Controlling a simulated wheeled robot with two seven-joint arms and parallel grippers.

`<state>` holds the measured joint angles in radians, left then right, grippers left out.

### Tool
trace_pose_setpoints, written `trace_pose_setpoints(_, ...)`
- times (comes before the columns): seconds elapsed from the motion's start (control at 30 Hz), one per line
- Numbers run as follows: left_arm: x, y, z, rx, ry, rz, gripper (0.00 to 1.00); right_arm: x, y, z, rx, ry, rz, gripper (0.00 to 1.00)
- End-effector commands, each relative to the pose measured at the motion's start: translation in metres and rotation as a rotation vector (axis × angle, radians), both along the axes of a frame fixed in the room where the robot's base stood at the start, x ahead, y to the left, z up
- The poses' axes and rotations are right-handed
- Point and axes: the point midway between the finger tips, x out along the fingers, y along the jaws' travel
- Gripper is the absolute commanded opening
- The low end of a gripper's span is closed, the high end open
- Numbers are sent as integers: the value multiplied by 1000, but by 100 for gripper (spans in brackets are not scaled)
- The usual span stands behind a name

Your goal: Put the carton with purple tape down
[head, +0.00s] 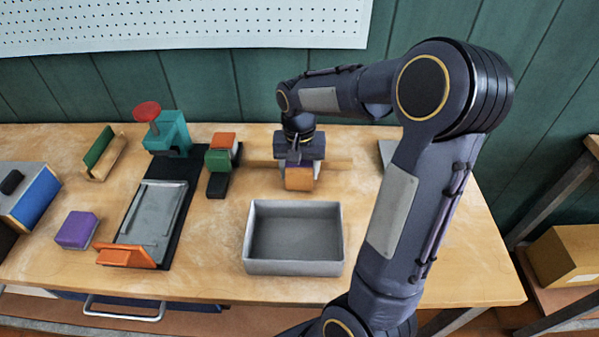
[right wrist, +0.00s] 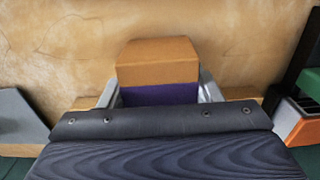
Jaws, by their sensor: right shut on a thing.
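The carton with purple tape is a tan-orange box (head: 299,179) in the head view, beyond the grey tray. My right gripper (head: 300,158) is shut on it from above. In the right wrist view the carton (right wrist: 158,62) sits between the two grey fingers (right wrist: 159,90), with a purple band across it near the palm. The carton is at or close to the tabletop; I cannot tell whether it touches. My left gripper is not in view.
An open grey tray (head: 294,267) stands in front of the carton. To the left are stacked green and orange blocks (head: 218,160), a teal press with a red knob (head: 168,133), and a purple block (head: 77,230). A wooden strip (head: 340,163) lies behind the gripper.

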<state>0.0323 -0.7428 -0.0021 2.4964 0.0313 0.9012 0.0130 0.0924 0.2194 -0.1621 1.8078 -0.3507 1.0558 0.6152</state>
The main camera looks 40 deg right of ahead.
Motion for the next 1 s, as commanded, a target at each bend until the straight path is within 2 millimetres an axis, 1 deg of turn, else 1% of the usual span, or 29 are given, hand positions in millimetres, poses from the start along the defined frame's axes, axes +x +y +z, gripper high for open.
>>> trace_pose_setpoints(0.03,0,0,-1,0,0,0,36,-1,0,-7,0,4,-1,28)
trace_pose_setpoints(0.1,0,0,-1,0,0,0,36,0,0,-11,0,0,-1,28)
trace_pose_setpoints(0.37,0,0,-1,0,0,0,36,0,0,-11,0,-1,-1,28)
trace_pose_setpoints(0.47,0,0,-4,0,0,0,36,0,0,-15,0,-1,0,28)
trace_pose_setpoints(0.5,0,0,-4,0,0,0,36,-1,0,-15,0,0,0,59)
trace_pose_setpoints(0.67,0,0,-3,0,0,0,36,-1,0,-15,0,0,0,80)
trace_pose_setpoints(0.9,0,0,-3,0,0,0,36,-1,0,-14,0,0,0,80)
trace_pose_setpoints(1.0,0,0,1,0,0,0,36,0,0,-9,0,-1,0,80)
